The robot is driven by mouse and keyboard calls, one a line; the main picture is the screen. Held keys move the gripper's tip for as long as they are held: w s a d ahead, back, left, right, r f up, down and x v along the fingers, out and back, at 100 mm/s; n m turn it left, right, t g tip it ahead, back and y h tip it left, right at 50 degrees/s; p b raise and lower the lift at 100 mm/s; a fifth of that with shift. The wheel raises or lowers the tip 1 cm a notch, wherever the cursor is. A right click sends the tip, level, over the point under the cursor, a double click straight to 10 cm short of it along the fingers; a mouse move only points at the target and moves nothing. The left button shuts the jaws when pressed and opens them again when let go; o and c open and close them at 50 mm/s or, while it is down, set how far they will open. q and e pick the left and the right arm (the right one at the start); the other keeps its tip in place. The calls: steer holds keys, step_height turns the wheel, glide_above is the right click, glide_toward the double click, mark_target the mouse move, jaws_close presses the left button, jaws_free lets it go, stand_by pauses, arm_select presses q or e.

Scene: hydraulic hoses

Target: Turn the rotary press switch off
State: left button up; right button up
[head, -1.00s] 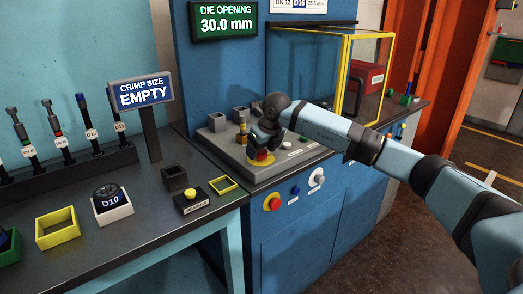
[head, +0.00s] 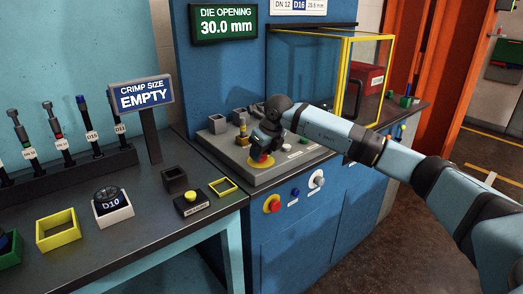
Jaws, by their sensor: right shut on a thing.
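The rotary press switch (head: 262,165) has a round yellow base and a small red part. It sits on the near part of the grey top panel of the blue press. My right gripper (head: 259,154) points down over it and is shut on its handle. The fingers hide most of the handle, so its exact angle cannot be read. My left gripper is out of view.
The press front carries a red button on yellow (head: 272,203), a blue button (head: 295,191) and a light knob (head: 317,178). A yellow-framed guard (head: 341,85) stands behind my arm. The bench (head: 140,204) at left holds a D10 die (head: 109,195).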

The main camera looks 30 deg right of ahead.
steer(key=n+y+p, duration=0.1)
steer(key=n, duration=0.3)
steer(key=shift+g, duration=0.4)
steer(key=n, duration=0.2)
steer(key=n+y+p, duration=0.1)
steer(key=n, duration=0.1)
steer(key=shift+w+d+g+y, duration=0.1)
steer(key=shift+g+y, duration=0.2)
steer(key=shift+g, duration=0.1)
steer(key=n, duration=0.2)
steer(key=n+g, duration=0.1)
steer(key=n, duration=0.1)
steer(key=shift+w+g+y+p, duration=0.1)
steer(key=shift+g+y+p, duration=0.2)
steer(key=shift+y, duration=0.1)
steer(key=shift+n+g, duration=0.8)
steer(key=shift+n, duration=1.4)
steer(key=o, duration=0.9)
steer(key=v, duration=1.4)
steer(key=shift+f+p, duration=0.1)
steer(key=shift+p, duration=0.3)
